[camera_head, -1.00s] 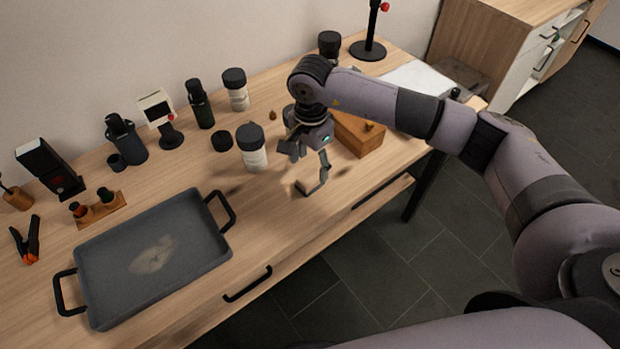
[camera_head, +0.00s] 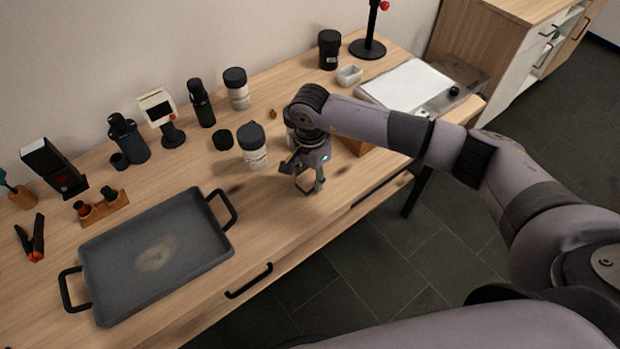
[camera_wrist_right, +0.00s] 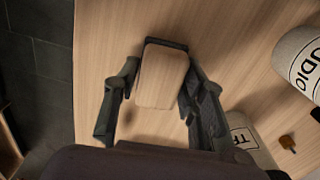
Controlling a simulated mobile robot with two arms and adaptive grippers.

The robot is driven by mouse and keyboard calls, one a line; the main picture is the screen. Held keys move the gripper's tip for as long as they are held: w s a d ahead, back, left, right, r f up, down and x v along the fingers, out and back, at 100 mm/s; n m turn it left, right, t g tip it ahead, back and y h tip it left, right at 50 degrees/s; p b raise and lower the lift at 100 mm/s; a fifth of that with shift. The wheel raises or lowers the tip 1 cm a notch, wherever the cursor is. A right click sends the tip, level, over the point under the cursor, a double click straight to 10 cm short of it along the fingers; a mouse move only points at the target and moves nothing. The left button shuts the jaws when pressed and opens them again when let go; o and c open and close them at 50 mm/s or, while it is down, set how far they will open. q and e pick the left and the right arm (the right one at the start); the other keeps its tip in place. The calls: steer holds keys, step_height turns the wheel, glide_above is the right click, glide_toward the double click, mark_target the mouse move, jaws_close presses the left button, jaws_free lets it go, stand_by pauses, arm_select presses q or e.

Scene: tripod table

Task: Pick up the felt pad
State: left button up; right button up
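The felt pad (camera_wrist_right: 162,78), seen as a small rounded wood-coloured block with a dark edge, lies between the fingers of my right gripper (camera_wrist_right: 160,80) in the right wrist view. A finger stands close along each side of it; the gripper looks open around it, and I cannot tell whether a finger touches it. In the head view my right gripper (camera_head: 305,182) is low over the table near its front edge, and the pad is mostly hidden by the fingers. My left gripper is not in view.
A white jar with a black lid (camera_head: 252,147) stands just left of the right gripper. A grey tray (camera_head: 205,250) with black handles lies farther left. The tabletop (camera_head: 270,220) between tray and gripper is clear.

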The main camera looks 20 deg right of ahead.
mark_target(310, 176)
steer(key=c, duration=0.6)
steer(key=shift+c, duration=0.2)
step_height(310, 176, up, 20)
steer(key=b, duration=0.2)
steer(key=shift+b, duration=0.4)
steer(key=o, duration=0.6)
steer(key=c, duration=0.5)
steer(key=shift+o, duration=0.2)
